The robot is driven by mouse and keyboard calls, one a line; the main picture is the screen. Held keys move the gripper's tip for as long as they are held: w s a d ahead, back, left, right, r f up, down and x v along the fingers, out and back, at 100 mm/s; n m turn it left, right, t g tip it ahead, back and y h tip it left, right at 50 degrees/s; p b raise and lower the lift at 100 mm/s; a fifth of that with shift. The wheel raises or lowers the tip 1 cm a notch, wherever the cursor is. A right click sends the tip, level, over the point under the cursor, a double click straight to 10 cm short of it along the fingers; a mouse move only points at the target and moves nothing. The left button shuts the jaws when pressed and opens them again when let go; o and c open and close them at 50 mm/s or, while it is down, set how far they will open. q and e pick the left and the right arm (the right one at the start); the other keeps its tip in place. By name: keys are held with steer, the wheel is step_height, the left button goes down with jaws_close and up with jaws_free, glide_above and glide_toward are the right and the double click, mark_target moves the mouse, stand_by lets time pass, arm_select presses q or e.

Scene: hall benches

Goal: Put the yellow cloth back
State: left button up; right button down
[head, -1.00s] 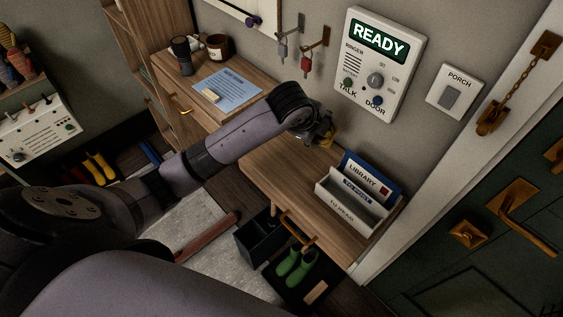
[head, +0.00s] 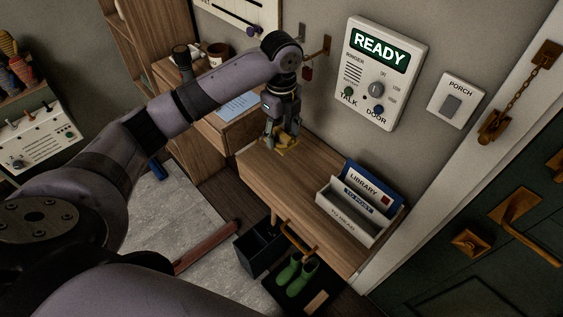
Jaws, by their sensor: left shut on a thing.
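My left gripper (head: 282,138) points down over the left end of the wooden bench (head: 300,187), close to its top. It is shut on the yellow cloth (head: 286,147), which shows as a small folded patch at and below the fingertips. I cannot tell whether the cloth touches the bench top. The fingers hide part of the cloth. My right gripper is not in view.
A letter rack (head: 345,217) with a blue library book (head: 372,183) stands at the bench's right end. Bench top between cloth and rack is clear. Green boots (head: 295,274) and a dark bin (head: 258,250) stand below. An intercom panel (head: 378,80) is on the wall.

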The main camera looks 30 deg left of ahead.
arm_select(q)
glide_above(281, 170)
step_height(281, 170, down, 8)
steer(key=shift+d+f+p, duration=0.1)
steer(key=shift+p, duration=0.25)
step_height(281, 170, down, 4)
steer(key=shift+f, duration=0.2)
steer(key=o, duration=1)
steer(key=shift+r, duration=0.2)
step_height(281, 170, up, 12)
steer(key=shift+f+b, duration=0.15)
steer(key=shift+b, duration=0.25)
